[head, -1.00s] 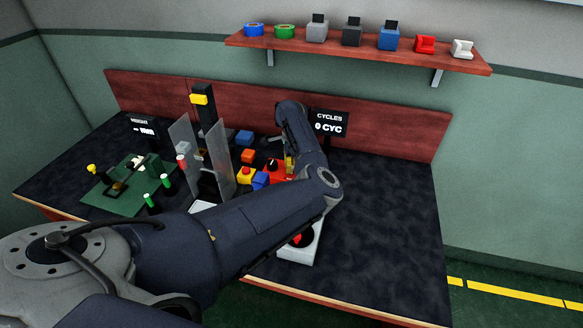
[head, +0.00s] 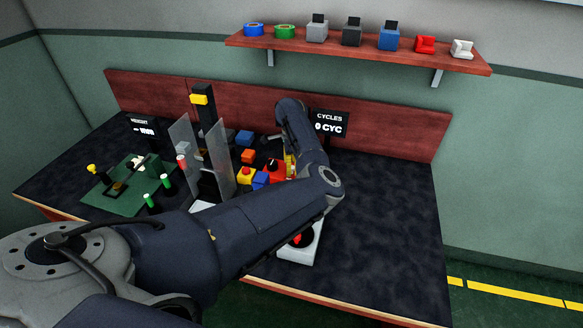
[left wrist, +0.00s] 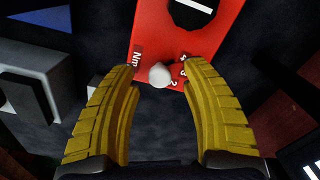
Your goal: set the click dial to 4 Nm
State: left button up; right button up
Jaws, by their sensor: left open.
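The red click-dial box (head: 278,173) stands on the dark bench, with a black knob on top, partly behind my arm in the head view. In the left wrist view the red box (left wrist: 150,30) shows "Nm" and a few small white digits. Its black dial (left wrist: 194,8) with a white pointer line is cut by the top edge. A small pale round knob (left wrist: 160,77) lies at the box's near edge. My left gripper (left wrist: 160,70) is open, its yellow fingers on either side of this knob with gaps showing. The dial's exact setting cannot be read. My right gripper is not in view.
A yellow box (head: 245,175) with a red button and a blue block (head: 261,180) stand left of the red box. Clear upright panels (head: 222,155) stand further left. A "CYCLES" display (head: 330,124) is behind. The bench's right side is clear.

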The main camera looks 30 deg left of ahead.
pick_arm(q)
notch_tip(320, 180, up, 11)
dwell(0.5)
jog(key=shift+r, duration=0.1)
